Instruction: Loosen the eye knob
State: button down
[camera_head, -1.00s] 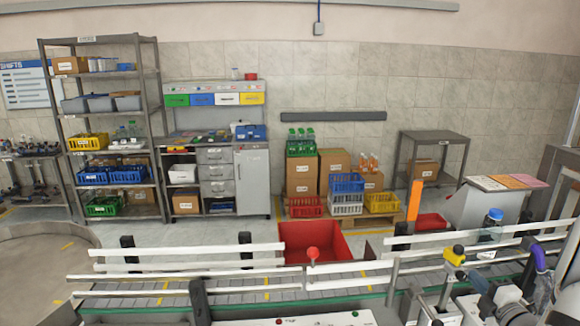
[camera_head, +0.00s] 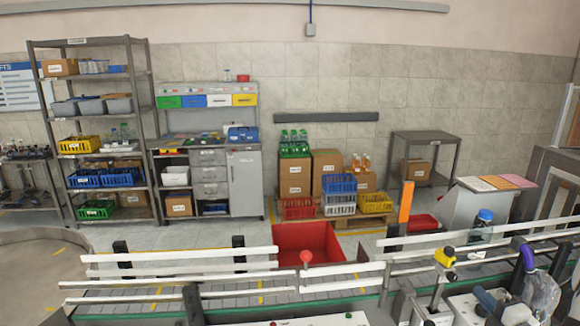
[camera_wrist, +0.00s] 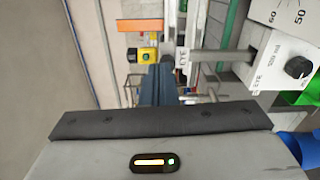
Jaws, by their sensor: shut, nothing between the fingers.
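My gripper (camera_wrist: 161,72) shows in the wrist view as dark blue-grey fingers, shut and empty, reaching away from the camera. Just beyond and left of the fingertips is a small yellow block with a dark round part (camera_wrist: 146,57). Right of the fingertips is a pale part lettered "EYE" (camera_wrist: 182,62). A black round knob (camera_wrist: 298,67) sits on a white panel at the right, also with small "EYE" lettering. I cannot tell which of these is the eye knob. In the head view, a yellow-and-black part (camera_head: 444,257) stands above the conveyor. My gripper is not clear there.
A conveyor with white rails (camera_head: 180,268) crosses the front of the head view. A blue-capped bottle (camera_head: 484,222) stands right. Green and blue parts crowd the wrist view's right side.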

aim_at(453, 282)
jog(key=s+a+n+b, duration=0.1)
jog(key=a+n, duration=0.3)
jog(key=n, duration=1.9)
jog(key=shift+w+a+r+b, duration=0.1)
jog(key=shift+w+a, duration=0.05)
jog(key=shift+w, duration=0.95)
jog(key=shift+w+a+r+b, duration=0.1)
jog(key=shift+w+a+b, duration=0.1)
jog(key=shift+w, duration=0.95)
jog(key=shift+w+a+b, duration=0.1)
jog(key=shift+w+a, duration=0.05)
jog(key=shift+w, duration=0.95)
jog(key=shift+d+f+b, duration=0.35)
jog(key=shift+d+b, duration=0.2)
jog(key=shift+d+r+b, duration=0.3)
jog(key=shift+d+b, duration=0.15)
jog(key=shift+b, duration=2.3)
jog(key=shift+r, duration=0.15)
jog(key=shift+r, duration=0.2)
jog(key=shift+s+d+b, duration=0.15)
jog(key=shift+s+b, duration=0.75)
jog(key=shift+s, duration=2.05)
